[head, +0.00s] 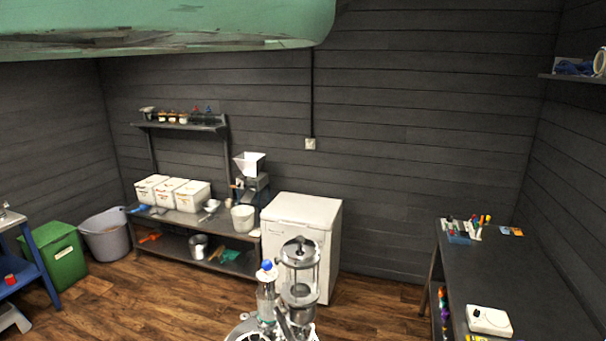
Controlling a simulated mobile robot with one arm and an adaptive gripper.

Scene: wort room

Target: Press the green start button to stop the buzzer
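No green start button can be made out in the head view. A small white device (489,321) lies on the dark table at the lower right; its markings are too small to read, and I cannot tell whether it has a button. My gripper is not in view.
Behind are a white cabinet (308,215) and a steel bench (185,221) with white tubs. The dark table (540,290) edges the right. Open wooden floor (375,305) lies between.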

